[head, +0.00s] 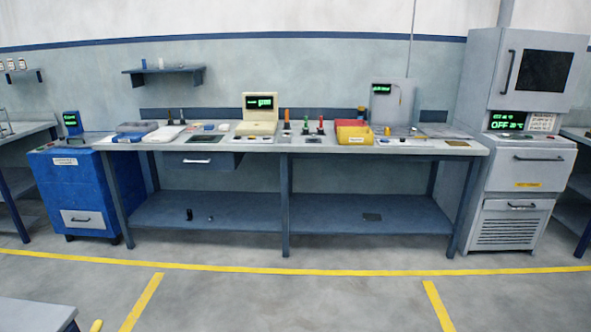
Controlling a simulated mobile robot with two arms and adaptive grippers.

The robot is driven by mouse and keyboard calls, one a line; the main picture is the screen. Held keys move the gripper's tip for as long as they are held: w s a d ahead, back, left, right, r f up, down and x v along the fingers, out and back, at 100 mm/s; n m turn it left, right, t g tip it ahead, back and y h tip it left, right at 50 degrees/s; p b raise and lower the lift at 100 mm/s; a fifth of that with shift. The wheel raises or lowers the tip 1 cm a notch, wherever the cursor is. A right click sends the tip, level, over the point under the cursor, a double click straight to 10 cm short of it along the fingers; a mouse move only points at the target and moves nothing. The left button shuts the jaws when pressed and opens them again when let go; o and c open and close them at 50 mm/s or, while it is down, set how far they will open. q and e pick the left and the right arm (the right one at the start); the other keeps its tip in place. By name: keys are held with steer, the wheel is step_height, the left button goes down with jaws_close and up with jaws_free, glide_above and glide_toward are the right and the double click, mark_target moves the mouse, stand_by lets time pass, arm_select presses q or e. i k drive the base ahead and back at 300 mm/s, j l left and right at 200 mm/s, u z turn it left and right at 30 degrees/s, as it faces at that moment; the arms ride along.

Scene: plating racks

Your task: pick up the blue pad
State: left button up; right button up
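The long workbench (330,147) stands against the far wall across the floor, with several small items on its top. Neither of my grippers is in view.
A blue cabinet (72,190) stands left of the bench, and a tall grey machine (520,150) stands right of it. A grey tabletop corner (35,315) is at lower left. The floor before the bench is mostly clear, with yellow lines (300,269).

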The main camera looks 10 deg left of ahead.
mark_target(208, 128)
steer(key=i+u, duration=0.15)
steer(key=i, duration=0.8)
steer(key=i+l+u, duration=0.15)
steer(key=i, duration=0.75)
steer(key=i+j+u, duration=0.2)
steer(key=i+u, duration=0.6)
steer(key=u, duration=0.15)
steer(key=i+u, duration=0.45)
steer(key=i+l+u, duration=0.3)
steer(key=u, duration=0.15)
